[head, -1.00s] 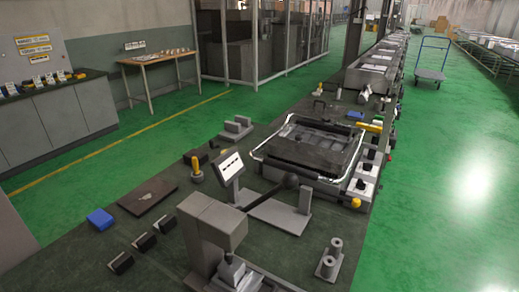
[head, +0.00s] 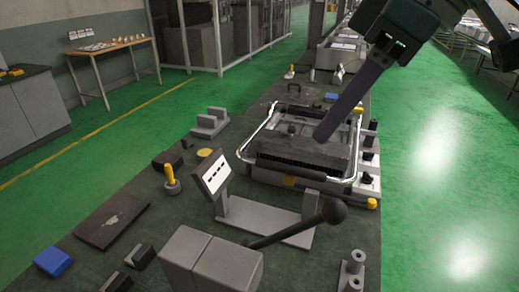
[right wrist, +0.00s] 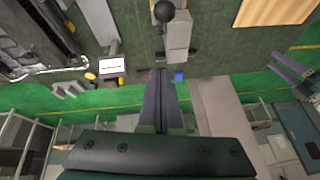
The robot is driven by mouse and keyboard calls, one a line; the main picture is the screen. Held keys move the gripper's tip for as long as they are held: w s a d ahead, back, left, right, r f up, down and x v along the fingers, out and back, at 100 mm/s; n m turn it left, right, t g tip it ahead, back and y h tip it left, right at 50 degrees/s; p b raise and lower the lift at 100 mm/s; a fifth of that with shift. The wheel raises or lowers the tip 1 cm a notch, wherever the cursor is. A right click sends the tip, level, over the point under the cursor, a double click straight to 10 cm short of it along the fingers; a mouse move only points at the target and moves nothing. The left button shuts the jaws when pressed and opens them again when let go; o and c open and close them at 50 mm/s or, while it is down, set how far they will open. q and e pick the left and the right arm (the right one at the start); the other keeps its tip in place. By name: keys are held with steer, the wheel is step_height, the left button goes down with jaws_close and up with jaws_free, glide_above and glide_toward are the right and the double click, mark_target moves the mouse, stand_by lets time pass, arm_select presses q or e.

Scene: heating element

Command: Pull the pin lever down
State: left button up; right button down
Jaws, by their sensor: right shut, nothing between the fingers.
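The pin lever is a dark rod with a black ball knob (head: 333,211). It slants up to the right from a grey block (head: 215,262) at the bottom of the head view. In the right wrist view the knob (right wrist: 165,11) and the grey block (right wrist: 179,36) show at the top centre. My right gripper (head: 323,134) is shut and empty, its long grey fingers pointing down-left. In the head view its tips appear above the knob, apart from it. The right wrist view shows the closed fingers (right wrist: 161,72) below the block. My left gripper is not in view.
A press-like machine (head: 310,150) with a silver handle frame stands beyond the lever. A tilted white panel (head: 213,175) and a yellow-topped knob (head: 171,180) stand left of it. Grey posts (head: 352,268) stand at bottom right. A dark plate (head: 111,220) and blue block (head: 53,261) lie left.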

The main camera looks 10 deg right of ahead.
steer(key=p, duration=0.3)
glide_above(292, 231)
steer(key=d, duration=0.1)
step_height(292, 231, down, 10)
steer(key=f, duration=0.1)
steer(key=shift+d+f, duration=0.25)
steer(key=shift+d, duration=0.15)
steer(key=shift+f, duration=0.1)
